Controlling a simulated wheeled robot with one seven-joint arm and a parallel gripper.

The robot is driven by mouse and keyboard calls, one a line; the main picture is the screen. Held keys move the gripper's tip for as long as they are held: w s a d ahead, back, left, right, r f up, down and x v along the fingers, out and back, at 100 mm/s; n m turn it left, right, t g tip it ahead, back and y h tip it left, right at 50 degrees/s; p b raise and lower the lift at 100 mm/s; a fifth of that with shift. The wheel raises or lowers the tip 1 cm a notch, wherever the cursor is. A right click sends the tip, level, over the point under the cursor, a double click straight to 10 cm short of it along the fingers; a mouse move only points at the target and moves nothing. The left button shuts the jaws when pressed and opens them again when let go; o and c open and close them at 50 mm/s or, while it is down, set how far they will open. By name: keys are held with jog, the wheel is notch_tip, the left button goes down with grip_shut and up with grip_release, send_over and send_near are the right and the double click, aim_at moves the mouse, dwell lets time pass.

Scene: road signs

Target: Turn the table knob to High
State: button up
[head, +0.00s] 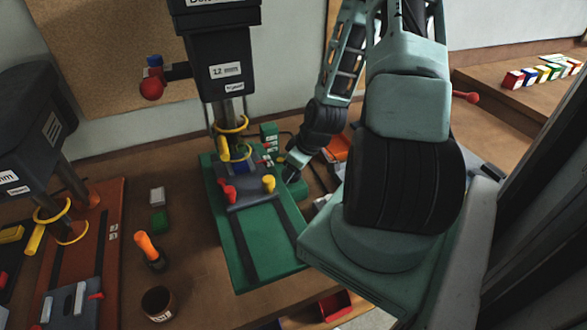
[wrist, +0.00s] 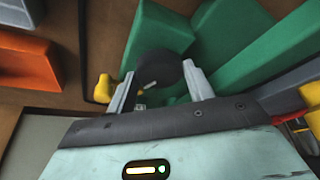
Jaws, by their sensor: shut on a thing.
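A dark round knob (wrist: 160,68) with a small pale pointer mark sits on a green housing (wrist: 225,40) in the wrist view. My gripper (wrist: 160,88) is shut on the knob, with one pale finger on each side of it. In the head view my gripper (head: 294,165) is at the right side of the green-based drill press (head: 268,262), beside its table.
Yellow and red handles (head: 230,192) stand on the press table close left of my gripper.

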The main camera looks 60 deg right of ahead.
dwell(0.6)
jog(key=o, duration=1)
